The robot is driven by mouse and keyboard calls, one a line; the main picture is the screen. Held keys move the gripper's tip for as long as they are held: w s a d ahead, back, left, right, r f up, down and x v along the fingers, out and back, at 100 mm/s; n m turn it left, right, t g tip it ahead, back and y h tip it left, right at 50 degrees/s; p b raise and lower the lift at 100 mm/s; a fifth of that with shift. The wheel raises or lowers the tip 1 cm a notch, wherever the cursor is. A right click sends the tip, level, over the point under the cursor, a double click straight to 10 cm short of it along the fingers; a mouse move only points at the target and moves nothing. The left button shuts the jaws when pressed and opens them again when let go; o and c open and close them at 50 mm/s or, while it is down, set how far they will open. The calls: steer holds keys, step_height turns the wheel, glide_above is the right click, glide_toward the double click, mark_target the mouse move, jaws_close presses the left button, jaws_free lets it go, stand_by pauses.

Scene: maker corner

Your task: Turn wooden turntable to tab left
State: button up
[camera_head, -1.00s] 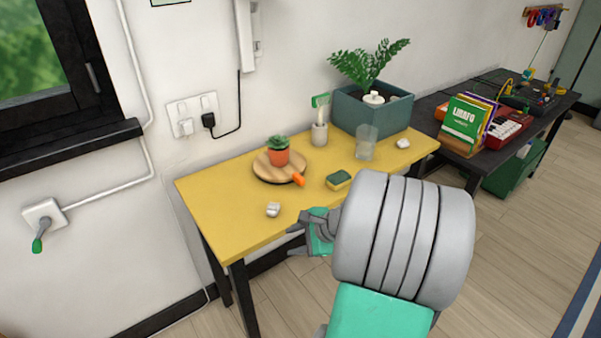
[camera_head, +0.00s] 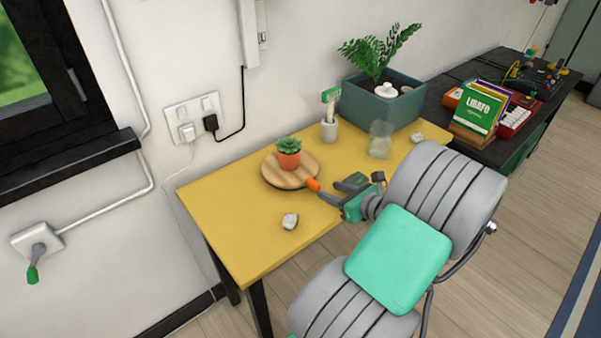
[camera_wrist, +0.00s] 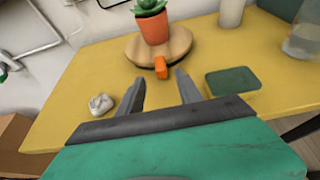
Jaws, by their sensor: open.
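The round wooden turntable (camera_head: 273,176) lies on the yellow table and carries a small succulent in an orange pot (camera_head: 289,160). Its orange tab (camera_head: 313,185) points toward the front right in the head view. In the wrist view the turntable (camera_wrist: 177,45) is straight ahead, with the tab (camera_wrist: 161,68) facing me. My gripper (camera_head: 328,193) is open and empty, close in front of the tab. In the wrist view the fingers (camera_wrist: 160,92) are spread on either side below the tab, and I see no contact.
A whitish lump (camera_head: 290,221) lies left of my gripper. A dark green sponge (camera_wrist: 232,81) lies to its right. A cup with a brush (camera_head: 329,131), a clear glass (camera_head: 380,140) and a planter (camera_head: 400,108) stand farther back. The table's left part is clear.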

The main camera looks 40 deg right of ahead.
mark_target(317, 185)
steer(key=shift+w+d+f, duration=0.2)
steer(key=shift+w, duration=0.35)
steer(key=x, duration=0.7)
steer(key=shift+a, duration=0.25)
steer(key=shift+r, duration=0.1)
jaws_close()
stand_by(0.4)
steer(key=shift+d, duration=0.15)
